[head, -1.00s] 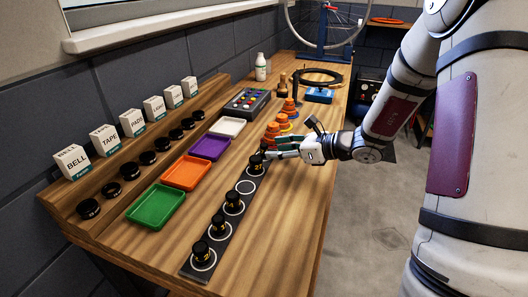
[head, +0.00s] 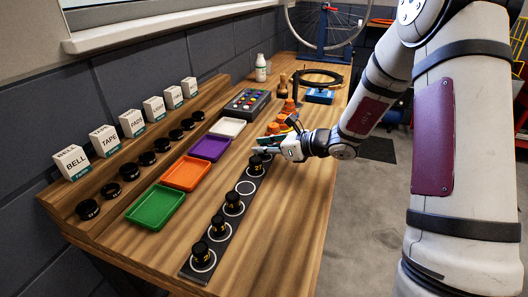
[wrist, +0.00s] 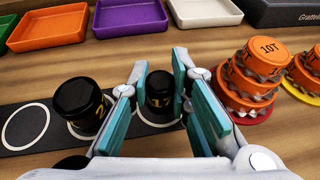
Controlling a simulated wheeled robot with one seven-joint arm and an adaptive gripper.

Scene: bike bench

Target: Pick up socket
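Several black sockets with yellow numbers stand upright on a dark strip (head: 226,222) marked with white rings. In the wrist view, one socket marked 17 (wrist: 160,90) stands between the two teal finger pads of my gripper (wrist: 162,100). The pads are apart, with gaps visible beside the socket. A socket marked 21 (wrist: 80,105) stands just left of the left finger. In the head view, my gripper (head: 268,150) is low at the far end of the strip, by the socket marked 21 (head: 255,165). It largely hides the socket 17 there.
An empty ring (wrist: 25,128) lies left of socket 21. Stacked orange pieces (wrist: 250,80) stand close to the right finger. Green (head: 156,206), orange (head: 187,172), purple (head: 210,147) and white (head: 228,127) trays line the strip's left side. The bench's near right is clear.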

